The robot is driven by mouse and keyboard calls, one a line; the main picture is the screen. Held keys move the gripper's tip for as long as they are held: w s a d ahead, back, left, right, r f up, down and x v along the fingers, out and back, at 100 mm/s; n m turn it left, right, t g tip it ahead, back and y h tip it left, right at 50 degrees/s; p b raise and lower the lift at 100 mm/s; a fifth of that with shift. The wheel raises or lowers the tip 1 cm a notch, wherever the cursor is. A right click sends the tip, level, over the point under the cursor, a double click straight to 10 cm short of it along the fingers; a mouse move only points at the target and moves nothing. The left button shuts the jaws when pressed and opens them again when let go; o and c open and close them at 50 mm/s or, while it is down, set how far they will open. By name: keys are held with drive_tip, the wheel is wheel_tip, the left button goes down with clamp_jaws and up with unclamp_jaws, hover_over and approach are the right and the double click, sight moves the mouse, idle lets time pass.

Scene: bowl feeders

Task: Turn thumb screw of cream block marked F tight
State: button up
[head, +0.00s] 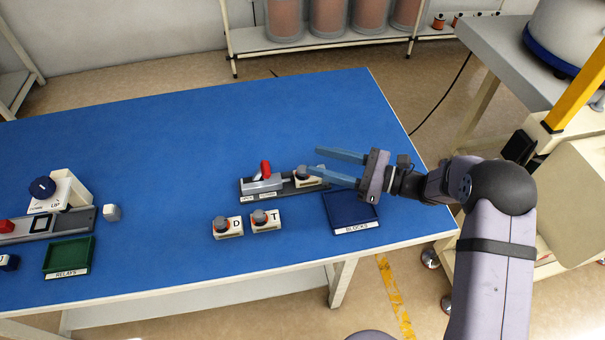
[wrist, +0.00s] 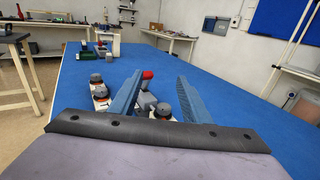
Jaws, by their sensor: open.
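A cream block (head: 308,182) with a dark round thumb screw sits at the right end of a grey fixture (head: 279,190), partly behind my gripper's near finger. Its letter is not readable. My gripper (head: 313,160) has two blue fingers, open and empty, spread above and around this block's end of the fixture. In the wrist view, the thumb screw (wrist: 163,109) lies low between the open fingers, apart from both.
Cream blocks marked D (head: 230,233) and T (head: 266,226) stand in front of the fixture. The fixture carries a red-handled clamp (head: 265,168). A blue tray labelled BLOCKS (head: 350,213) lies right; a green RELAYS tray (head: 70,256) lies left. The table's back is clear.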

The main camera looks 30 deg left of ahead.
drive_tip(key=w+d+m+t, duration=0.1)
drive_tip(key=w, duration=0.1)
drive_tip(key=p, duration=0.1)
approach(302, 169)
drive_tip(key=shift+s+a+f+y, duration=0.15)
drive_tip(key=shift+s+a+f, duration=0.1)
drive_tip(key=shift+a, duration=0.35)
drive_tip(key=shift+s+a+f+y, duration=0.15)
drive_tip(key=shift+a+f, duration=0.1)
drive_tip(key=shift+a, duration=0.35)
drive_tip(key=a, duration=0.1)
drive_tip(key=a+p, duration=0.1)
drive_tip(key=a, duration=0.3)
drive_tip(key=shift+s+a+r+p, duration=0.2)
drive_tip(key=shift+s+a+p, duration=0.05)
drive_tip(key=shift+s+p, duration=0.1)
drive_tip(key=shift+s+a, duration=0.1)
drive_tip(key=shift+a, duration=0.8)
drive_tip(key=c, duration=1)
